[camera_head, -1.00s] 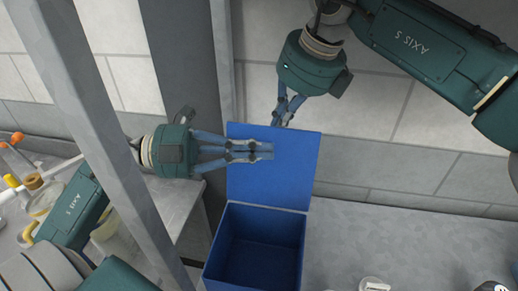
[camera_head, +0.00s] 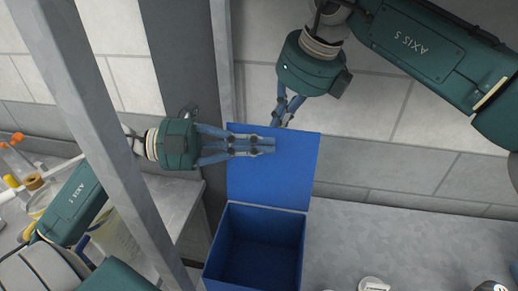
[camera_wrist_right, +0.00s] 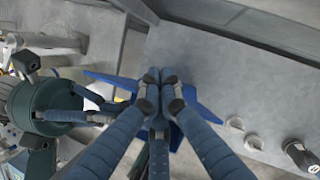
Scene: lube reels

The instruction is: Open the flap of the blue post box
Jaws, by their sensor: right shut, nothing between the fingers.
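The blue post box (camera_head: 254,245) stands on the grey surface at the bottom of the head view. Its top is open and I see into its empty-looking inside. Its blue flap (camera_head: 290,175) is swung up and back, away from the opening. My left gripper (camera_head: 268,146) is in front of the flap's upper part, its fingers together; I cannot tell whether they touch the flap. My right gripper (camera_head: 279,122) is shut and empty at the flap's top edge. In the right wrist view, the flap (camera_wrist_right: 193,92) shows partly behind the right fingers (camera_wrist_right: 160,80).
A grey post (camera_head: 95,130) crosses the left side of the head view. A cluttered bench with bottles and an orange-topped tool (camera_head: 17,138) is at the far left. Small round items (camera_head: 374,284) lie right of the box. The surface between is clear.

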